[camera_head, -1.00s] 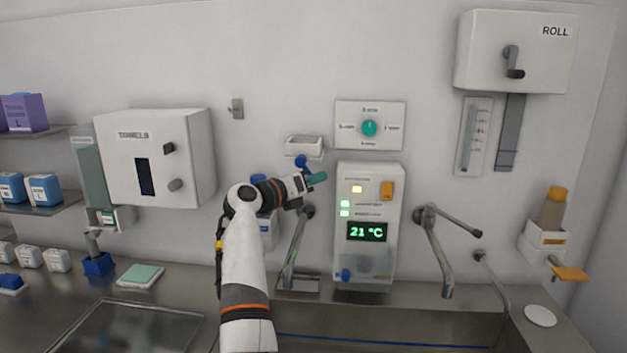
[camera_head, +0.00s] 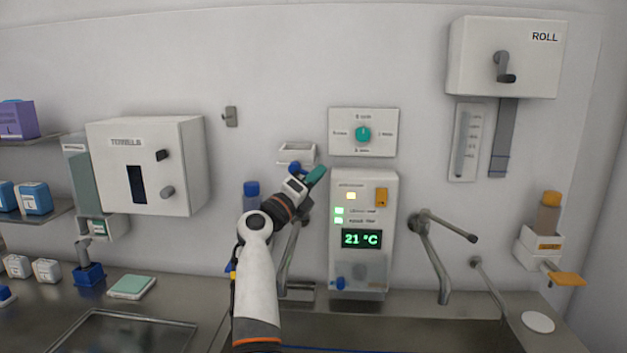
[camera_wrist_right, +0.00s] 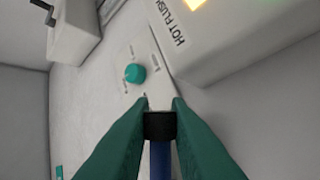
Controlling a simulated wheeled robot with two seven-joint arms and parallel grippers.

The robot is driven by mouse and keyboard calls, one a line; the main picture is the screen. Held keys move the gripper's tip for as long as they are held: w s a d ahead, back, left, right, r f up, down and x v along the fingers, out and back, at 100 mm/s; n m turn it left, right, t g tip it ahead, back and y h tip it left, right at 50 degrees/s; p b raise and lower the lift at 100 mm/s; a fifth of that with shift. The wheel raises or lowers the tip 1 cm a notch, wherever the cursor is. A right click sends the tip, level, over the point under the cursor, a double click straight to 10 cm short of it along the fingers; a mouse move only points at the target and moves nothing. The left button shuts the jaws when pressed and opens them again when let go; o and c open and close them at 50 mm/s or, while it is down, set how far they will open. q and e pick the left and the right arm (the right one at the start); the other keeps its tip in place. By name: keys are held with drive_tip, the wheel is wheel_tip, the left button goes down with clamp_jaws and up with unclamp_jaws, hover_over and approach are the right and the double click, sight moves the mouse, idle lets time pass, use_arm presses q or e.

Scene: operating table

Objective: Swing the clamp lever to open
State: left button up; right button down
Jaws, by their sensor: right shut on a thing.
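My right gripper (camera_head: 314,177) reaches up to the wall beside the white panel with the green 21 °C display. In the right wrist view its teal fingers (camera_wrist_right: 159,118) are closed on a dark collar with a blue shaft below it, which I take to be the clamp lever (camera_wrist_right: 159,126). In the head view a blue part of it (camera_head: 303,171) shows beside the fingers, under a small white tray. The lever's base and pivot are hidden by my gripper, so I cannot tell its full angle. My left gripper is out of view.
The display panel (camera_head: 349,183) stands close right of my gripper, with a dial plate (camera_head: 345,119) above. The white tray (camera_head: 297,149) is just above the gripper. A blue-capped bottle (camera_head: 251,189) is left of it. A grey tap (camera_head: 430,240) stands farther right over the sink.

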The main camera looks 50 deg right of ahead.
drive_tip(key=shift+r+n, duration=0.2)
drive_tip(key=shift+n, duration=0.1)
drive_tip(key=c, duration=1.4)
unclamp_jaws()
drive_tip(key=shift+s+a, duration=0.1)
drive_tip(key=shift+a+f, duration=0.15)
drive_tip(key=shift+f, duration=0.05)
drive_tip(key=b+v, duration=0.4)
drive_tip(key=v, duration=0.7)
drive_tip(key=shift+s+a, duration=0.2)
drive_tip(key=shift+a, duration=0.15)
